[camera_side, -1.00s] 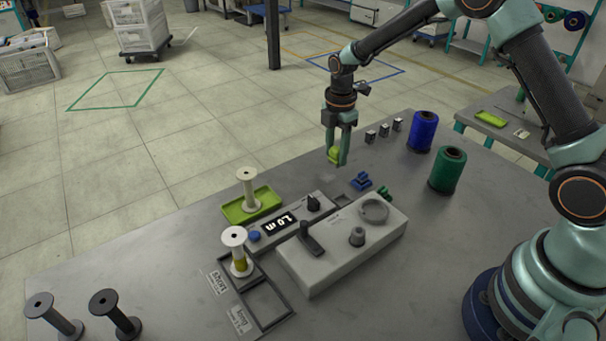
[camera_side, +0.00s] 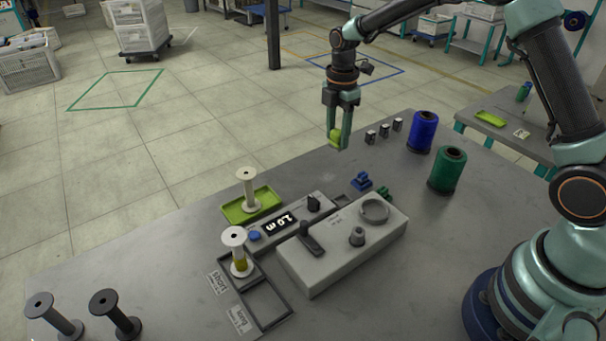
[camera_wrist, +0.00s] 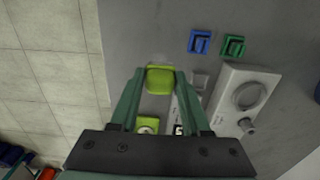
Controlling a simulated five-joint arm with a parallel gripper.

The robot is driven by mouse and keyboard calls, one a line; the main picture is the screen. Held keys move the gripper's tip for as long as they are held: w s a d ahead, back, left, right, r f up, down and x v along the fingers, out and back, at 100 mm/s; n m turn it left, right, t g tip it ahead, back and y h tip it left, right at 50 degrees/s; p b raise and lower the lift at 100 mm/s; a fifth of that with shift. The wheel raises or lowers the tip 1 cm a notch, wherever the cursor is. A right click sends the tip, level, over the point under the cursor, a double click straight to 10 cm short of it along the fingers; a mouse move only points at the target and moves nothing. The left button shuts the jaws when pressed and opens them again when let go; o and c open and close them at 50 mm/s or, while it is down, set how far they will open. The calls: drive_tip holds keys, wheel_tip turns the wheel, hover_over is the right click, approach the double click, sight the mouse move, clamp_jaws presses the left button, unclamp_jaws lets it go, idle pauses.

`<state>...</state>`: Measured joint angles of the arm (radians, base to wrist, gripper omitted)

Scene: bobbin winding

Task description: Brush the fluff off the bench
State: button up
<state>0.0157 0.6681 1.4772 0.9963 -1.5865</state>
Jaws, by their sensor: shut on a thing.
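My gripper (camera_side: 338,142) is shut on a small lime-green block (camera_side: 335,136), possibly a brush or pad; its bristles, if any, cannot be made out. It is held above the far part of the grey bench (camera_side: 180,260), near the back edge. In the wrist view the lime block (camera_wrist: 160,79) sits between the two green fingertips (camera_wrist: 158,82). I cannot make out any fluff on the bench in either view.
A winding machine (camera_side: 330,262) with a display unit (camera_side: 290,222) stands mid-bench. A lime tray (camera_side: 236,211) holds a pale bobbin (camera_side: 247,188). Blue (camera_side: 423,132) and green (camera_side: 447,170) thread spools stand right. Blue (camera_side: 361,181) and green (camera_side: 383,193) clips lie between. Dark bobbins (camera_side: 105,304) stand front left.

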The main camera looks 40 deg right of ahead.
drive_tip(key=shift+f, duration=0.1)
drive_tip(key=shift+f, duration=3.35)
drive_tip(key=shift+a+f, duration=0.5)
drive_tip(key=shift+f, duration=0.15)
clamp_jaws()
drive_tip(key=shift+a, duration=1.5)
drive_tip(key=shift+d, duration=1.85)
drive_tip(key=shift+d+r, duration=0.1)
drive_tip(key=shift+d, duration=0.05)
drive_tip(key=shift+r, duration=4)
